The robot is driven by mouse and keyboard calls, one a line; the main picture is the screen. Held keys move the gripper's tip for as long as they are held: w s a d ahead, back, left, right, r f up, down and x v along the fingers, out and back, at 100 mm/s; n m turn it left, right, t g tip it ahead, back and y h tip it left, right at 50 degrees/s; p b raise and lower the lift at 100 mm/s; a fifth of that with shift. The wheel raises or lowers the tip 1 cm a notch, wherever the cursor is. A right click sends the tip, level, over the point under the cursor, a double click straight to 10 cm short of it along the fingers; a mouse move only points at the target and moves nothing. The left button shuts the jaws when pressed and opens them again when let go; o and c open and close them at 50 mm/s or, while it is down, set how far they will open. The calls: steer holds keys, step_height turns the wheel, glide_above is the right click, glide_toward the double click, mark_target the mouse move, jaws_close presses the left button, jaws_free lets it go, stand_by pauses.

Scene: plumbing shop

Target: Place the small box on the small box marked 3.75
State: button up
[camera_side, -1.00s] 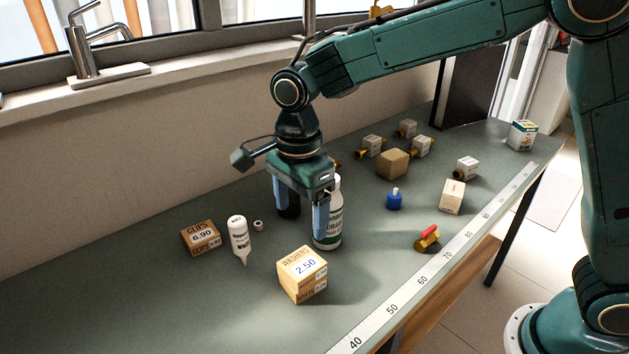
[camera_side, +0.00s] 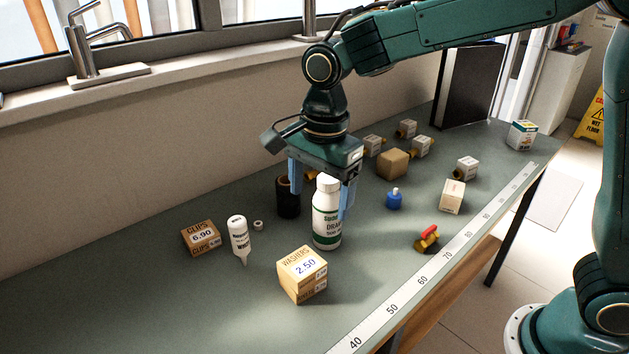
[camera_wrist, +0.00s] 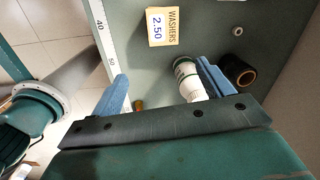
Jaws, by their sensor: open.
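No box marked 3.75 can be read in either view. A small tan box reading WASHERS 2.50 (camera_side: 302,273) sits at the front middle of the bench; it also shows at the top of the wrist view (camera_wrist: 161,27). A small brown box reading CLIPS 6.90 (camera_side: 201,238) lies farther left. A plain brown box (camera_side: 393,164) and a small pale box (camera_side: 452,197) stand to the right. My gripper (camera_side: 322,197) is open and holds nothing, above the bench near the white drain bottle; the wrist view shows its spread fingers (camera_wrist: 165,86).
The white drain bottle (camera_side: 327,222) stands close to my fingers, with a dark cylinder (camera_side: 288,198) behind. The bench's front left is clear.

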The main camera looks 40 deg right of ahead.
steer(key=s+d+r+n+t, duration=0.2)
steer(key=s+d+r+n, duration=0.5)
steer(key=s+d, duration=0.25)
steer(key=s+d+n+t, duration=0.1)
steer(key=s+d+n, duration=0.2)
steer(key=s, duration=0.3)
steer(key=s+d+f+n+t, duration=0.1)
steer(key=s+d+n+t, duration=0.1)
steer(key=s+n, duration=0.4)
steer(key=shift+d, duration=0.85)
